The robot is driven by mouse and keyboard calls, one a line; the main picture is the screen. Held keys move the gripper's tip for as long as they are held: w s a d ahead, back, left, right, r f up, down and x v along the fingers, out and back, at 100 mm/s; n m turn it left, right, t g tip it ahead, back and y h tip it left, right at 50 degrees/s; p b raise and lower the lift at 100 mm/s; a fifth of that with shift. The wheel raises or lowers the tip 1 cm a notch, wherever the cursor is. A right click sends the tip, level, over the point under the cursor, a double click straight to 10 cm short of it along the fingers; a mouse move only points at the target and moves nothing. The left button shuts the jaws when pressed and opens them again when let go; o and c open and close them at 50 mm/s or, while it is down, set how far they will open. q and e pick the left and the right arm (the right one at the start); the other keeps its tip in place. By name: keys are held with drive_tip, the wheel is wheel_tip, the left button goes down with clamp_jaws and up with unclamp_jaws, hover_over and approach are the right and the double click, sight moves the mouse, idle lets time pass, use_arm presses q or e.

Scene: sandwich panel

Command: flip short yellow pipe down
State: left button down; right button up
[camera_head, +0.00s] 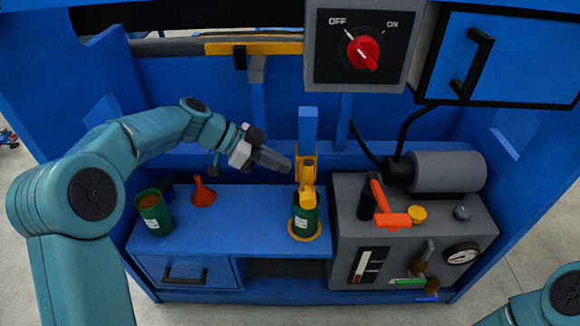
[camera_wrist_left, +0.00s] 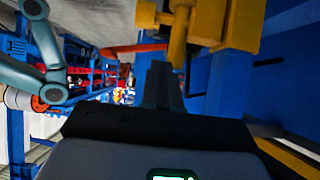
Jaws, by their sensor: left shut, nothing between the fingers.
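The short yellow pipe (camera_head: 308,188) hangs at the yellow bracket on a blue post, with its lower end over a green can (camera_head: 305,222). In the left wrist view the yellow pipe (camera_wrist_left: 178,38) shows at the top, just beyond my fingers. My left gripper (camera_head: 287,164) is shut and empty, just left of the pipe's upper part. Its dark fingers (camera_wrist_left: 162,84) point toward the yellow parts in the wrist view. I cannot tell whether they touch. My right gripper is out of view; only part of the right arm shows at the lower right.
A red funnel (camera_head: 203,193) and an open green can (camera_head: 154,214) stand on the blue bench at left. A grey machine (camera_head: 345,215) with an orange hammer-shaped handle (camera_head: 388,212) and a gauge (camera_head: 461,257) stands at right. A switch box (camera_head: 325,75) hangs above.

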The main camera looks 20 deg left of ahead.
use_arm(q)
drive_tip(key=shift+p+v, duration=0.75)
drive_tip(key=shift+v, duration=2.2)
